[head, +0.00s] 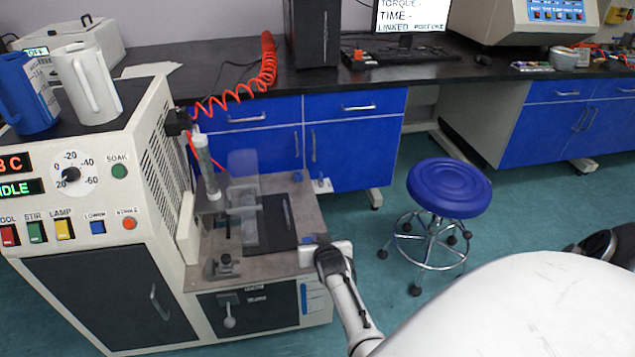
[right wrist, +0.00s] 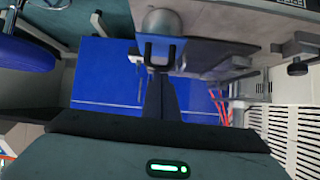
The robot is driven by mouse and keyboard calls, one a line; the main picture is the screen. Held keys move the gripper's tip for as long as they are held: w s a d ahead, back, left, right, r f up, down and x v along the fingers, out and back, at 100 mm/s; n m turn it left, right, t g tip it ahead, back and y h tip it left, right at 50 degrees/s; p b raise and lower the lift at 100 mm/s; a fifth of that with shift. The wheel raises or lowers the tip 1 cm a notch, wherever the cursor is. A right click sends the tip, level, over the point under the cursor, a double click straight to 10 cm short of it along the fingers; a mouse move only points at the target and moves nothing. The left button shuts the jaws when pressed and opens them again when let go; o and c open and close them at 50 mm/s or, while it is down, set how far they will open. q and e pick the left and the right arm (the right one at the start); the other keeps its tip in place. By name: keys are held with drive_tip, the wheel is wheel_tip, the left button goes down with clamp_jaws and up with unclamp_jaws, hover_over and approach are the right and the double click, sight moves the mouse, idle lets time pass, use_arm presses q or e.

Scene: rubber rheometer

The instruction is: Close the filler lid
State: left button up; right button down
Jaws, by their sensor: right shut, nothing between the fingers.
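I cannot make out a part that is clearly the filler lid. The cream test machine (head: 150,190) stands at the left, with a dial and coloured buttons on its sloped front. Its lower deck (head: 270,187) carries a clear upright panel (head: 243,170), a dark plate (head: 272,222) and a vertical cylinder (head: 207,160). My right gripper (head: 316,247) is at the deck's right front edge, shut and empty. In the right wrist view its dark fingers (right wrist: 160,90) are together, pointing towards a small blue bracket (right wrist: 160,52) with a rounded grey part. My left gripper is not in view.
A blue jug (head: 27,95) and a white jug (head: 88,85) stand on the machine's top. A blue stool (head: 450,187) stands right of the deck. A black bench (head: 220,68) with blue cabinets runs behind. Open floor lies between deck and stool.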

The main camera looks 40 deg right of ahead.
drive_tip(key=shift+s+a+f+g+y, duration=0.2)
drive_tip(key=shift+s+a+f, duration=0.15)
drive_tip(key=shift+f, duration=0.2)
drive_tip(key=shift+s+a+f+g+y, duration=0.1)
drive_tip(key=shift+s+a+f+g, duration=0.15)
drive_tip(key=shift+s+f, duration=0.25)
use_arm(q)
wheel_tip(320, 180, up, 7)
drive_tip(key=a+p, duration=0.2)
drive_tip(key=p, duration=0.7)
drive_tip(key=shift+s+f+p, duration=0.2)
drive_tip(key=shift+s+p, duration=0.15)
drive_tip(key=shift+p, duration=0.05)
use_arm(e)
wheel_tip(320, 180, up, 12)
drive_tip(key=w+d, duration=0.1)
drive_tip(key=shift+w+t, duration=0.3)
drive_tip(key=shift+t, duration=0.15)
drive_tip(key=shift+d, duration=0.1)
